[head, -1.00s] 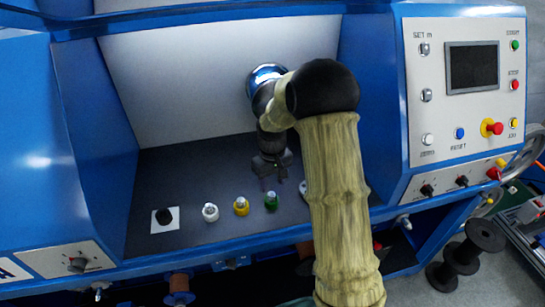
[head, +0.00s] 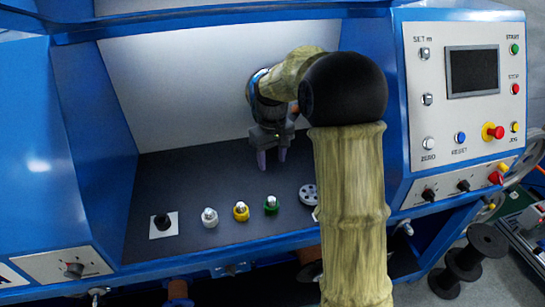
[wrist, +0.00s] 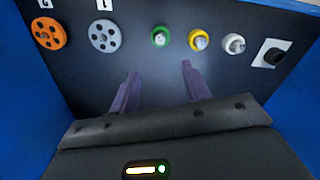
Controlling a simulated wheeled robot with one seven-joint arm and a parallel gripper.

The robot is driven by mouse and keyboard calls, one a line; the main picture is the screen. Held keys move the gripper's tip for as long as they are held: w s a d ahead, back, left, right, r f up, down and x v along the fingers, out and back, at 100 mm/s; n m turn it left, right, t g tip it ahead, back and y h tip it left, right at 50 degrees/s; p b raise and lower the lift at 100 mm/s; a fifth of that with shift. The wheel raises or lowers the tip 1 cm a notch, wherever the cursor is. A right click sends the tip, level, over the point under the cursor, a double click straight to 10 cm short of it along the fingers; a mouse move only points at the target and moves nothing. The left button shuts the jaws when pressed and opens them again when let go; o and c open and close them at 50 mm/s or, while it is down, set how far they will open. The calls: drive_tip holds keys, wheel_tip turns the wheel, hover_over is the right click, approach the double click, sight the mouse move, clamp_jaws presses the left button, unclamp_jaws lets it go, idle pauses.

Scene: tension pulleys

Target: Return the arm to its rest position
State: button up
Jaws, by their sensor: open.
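My gripper (head: 272,160) hangs over the dark shelf of the blue machine, its two purple fingers apart and nothing between them. In the wrist view the open fingers (wrist: 158,88) point toward the row of parts, with bare shelf between them. My tan arm with its black elbow covers the right part of the shelf in the head view.
On the shelf stand a black knob on a white square (head: 163,222), a white (head: 209,217), a yellow (head: 241,211) and a green fitting (head: 271,205). A grey pulley (head: 309,195) lies beside my arm; an orange pulley (wrist: 49,34) shows in the wrist view. A control panel (head: 430,80) stands right.

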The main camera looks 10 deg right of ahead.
drive_tip(key=shift+s, duration=0.1)
idle(0.4)
drive_tip(key=s+f+m+t, duration=0.1)
drive_tip(key=s+f, duration=0.1)
drive_tip(key=s, duration=0.8)
drive_tip(key=s+f+m+t, duration=0.1)
drive_tip(key=s+f+m, duration=0.1)
drive_tip(key=s, duration=0.8)
drive_tip(key=shift+s+f+m+t, duration=0.15)
drive_tip(key=shift+f+m+t, duration=0.15)
drive_tip(key=shift+c, duration=1.2)
